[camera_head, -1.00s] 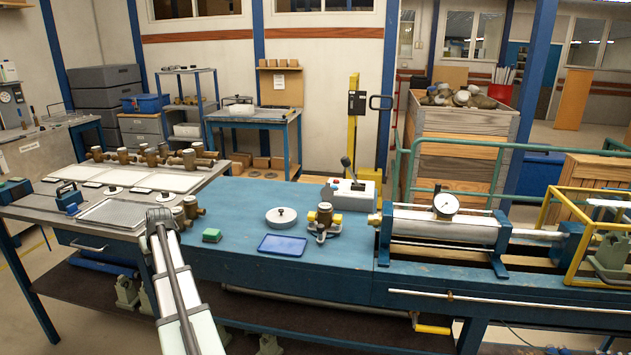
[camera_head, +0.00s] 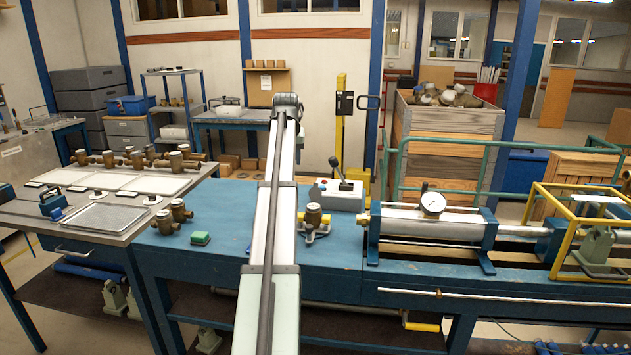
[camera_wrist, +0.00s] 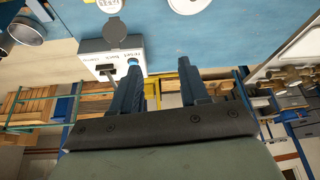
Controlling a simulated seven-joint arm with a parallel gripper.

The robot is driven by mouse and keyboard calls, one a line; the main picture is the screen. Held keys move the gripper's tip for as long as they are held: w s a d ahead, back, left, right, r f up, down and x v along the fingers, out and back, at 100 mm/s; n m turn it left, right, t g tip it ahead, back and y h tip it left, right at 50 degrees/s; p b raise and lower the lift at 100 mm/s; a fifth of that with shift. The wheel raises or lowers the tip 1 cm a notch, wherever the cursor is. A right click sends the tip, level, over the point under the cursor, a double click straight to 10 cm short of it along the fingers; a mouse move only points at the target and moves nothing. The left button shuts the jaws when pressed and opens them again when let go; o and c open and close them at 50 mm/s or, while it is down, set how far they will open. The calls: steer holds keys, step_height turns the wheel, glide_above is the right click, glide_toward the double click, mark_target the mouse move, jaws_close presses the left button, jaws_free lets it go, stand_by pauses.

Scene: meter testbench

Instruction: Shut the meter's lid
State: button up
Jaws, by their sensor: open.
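The brass meter (camera_head: 314,214) sits on a small stand on the blue bench in the head view, just right of my arm. In the wrist view, a white round dial face (camera_wrist: 108,5) is cut by the top edge. A grey round disc (camera_wrist: 113,28) beside it looks like the meter's lid, standing open away from the dial. My gripper (camera_wrist: 158,76) is open and empty, with its two dark blue fingers apart and clear of the dial and disc. In the head view my raised arm hides the gripper's fingers.
A grey control box (camera_head: 337,195) with a black lever stands behind the meter. A clamp cylinder with a gauge (camera_head: 433,204) is to the right. Brass meters (camera_head: 172,215) and a green sponge (camera_head: 200,238) are left. A round white thing shows in the wrist view (camera_wrist: 188,5).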

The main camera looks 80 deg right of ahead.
steer(key=m, duration=0.2)
glide_toward(316, 184)
steer(key=shift+g, duration=0.4)
steer(key=x, duration=0.8)
steer(key=shift+w+r, duration=0.1)
steer(key=shift+w, duration=0.25)
steer(key=shift+y, duration=0.3)
steer(key=shift+c, duration=0.3)
jaws_close()
